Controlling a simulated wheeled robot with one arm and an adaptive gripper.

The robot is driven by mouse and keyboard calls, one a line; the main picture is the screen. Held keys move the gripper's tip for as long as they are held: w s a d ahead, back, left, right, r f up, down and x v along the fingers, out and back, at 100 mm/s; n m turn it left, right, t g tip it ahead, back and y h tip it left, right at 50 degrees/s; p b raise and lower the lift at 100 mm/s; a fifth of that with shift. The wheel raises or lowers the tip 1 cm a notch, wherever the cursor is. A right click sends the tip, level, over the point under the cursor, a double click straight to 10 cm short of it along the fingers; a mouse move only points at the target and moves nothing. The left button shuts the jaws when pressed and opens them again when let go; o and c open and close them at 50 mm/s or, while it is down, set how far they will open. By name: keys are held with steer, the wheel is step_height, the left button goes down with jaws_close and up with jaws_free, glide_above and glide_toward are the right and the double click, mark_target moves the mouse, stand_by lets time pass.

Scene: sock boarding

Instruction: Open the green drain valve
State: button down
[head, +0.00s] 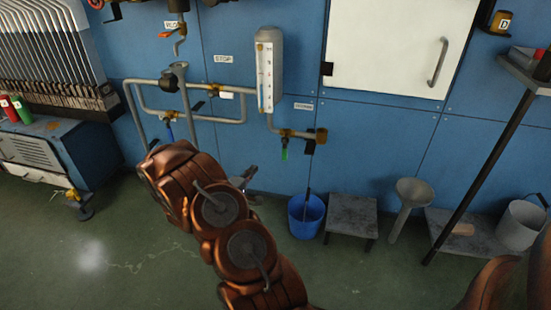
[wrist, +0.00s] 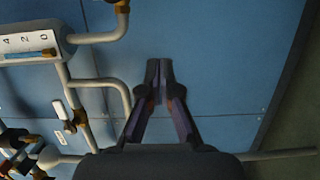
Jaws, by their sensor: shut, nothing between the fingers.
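The green drain valve has a green handle (head: 284,152) hanging down below a brass body (head: 287,133), on the pipe under the sight gauge (head: 268,72). In the wrist view a brass fitting (wrist: 122,6) on the gauge's outlet pipe shows at the top edge; no green handle can be made out there. My gripper (head: 247,176) is small and dark in the head view, below and left of the green handle and apart from it. In the wrist view my gripper (wrist: 159,66) has its fingertips together, with blue wall panel behind them and nothing held.
A blue bucket (head: 306,228) stands on the floor below the valve, beside a low grey stool (head: 351,215). A blue-handled valve (head: 169,130) and a brass valve (head: 213,90) are on pipes to the left. A funnel stand (head: 412,192) is at right.

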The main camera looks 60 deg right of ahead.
mark_target(285, 149)
steer(key=s+d+b, duration=0.2)
steer(key=d+b, duration=0.3)
steer(key=d, duration=0.6)
steer(key=shift+s+d+b, duration=0.15)
steer(key=shift+s+b, duration=0.2)
steer(key=shift+p, duration=0.4)
stand_by(0.3)
